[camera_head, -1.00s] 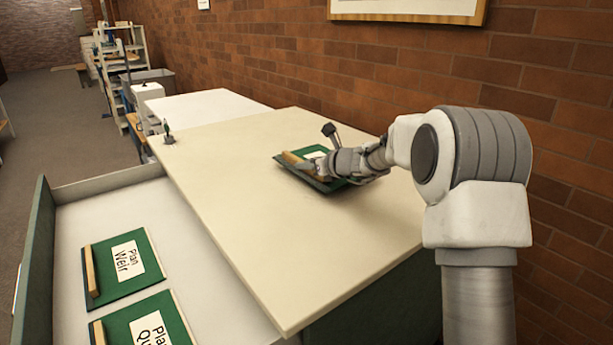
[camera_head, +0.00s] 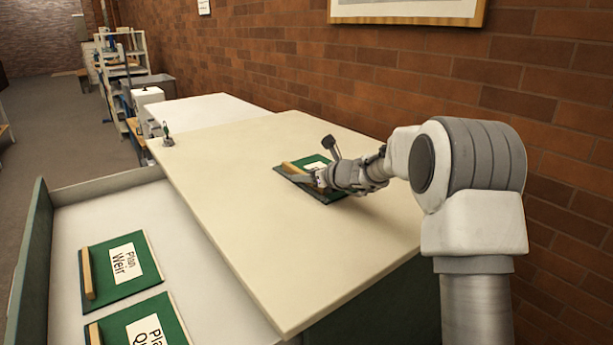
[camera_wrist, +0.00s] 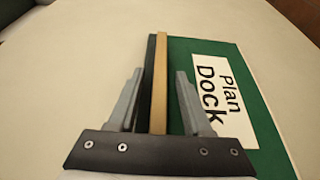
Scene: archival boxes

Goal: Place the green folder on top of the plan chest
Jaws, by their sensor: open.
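A green folder (camera_head: 294,180) lies flat on the cream top of the plan chest (camera_head: 230,230). In the wrist view the same green folder (camera_wrist: 262,135) has a white label reading "Plan Dock" and a wooden strip along one edge. My gripper (camera_head: 318,180) is low over the folder. In the wrist view my gripper (camera_wrist: 158,85) is open, with one finger on each side of the wooden strip and gaps between. Part of the folder is hidden by my gripper in the head view.
An open drawer (camera_head: 110,190) at the left holds a green folder labelled "Plan Weir" (camera_head: 118,288) and another green folder (camera_head: 165,306). A small object (camera_head: 167,138) stands at the chest top's far left corner. A brick wall (camera_head: 440,65) runs along the right.

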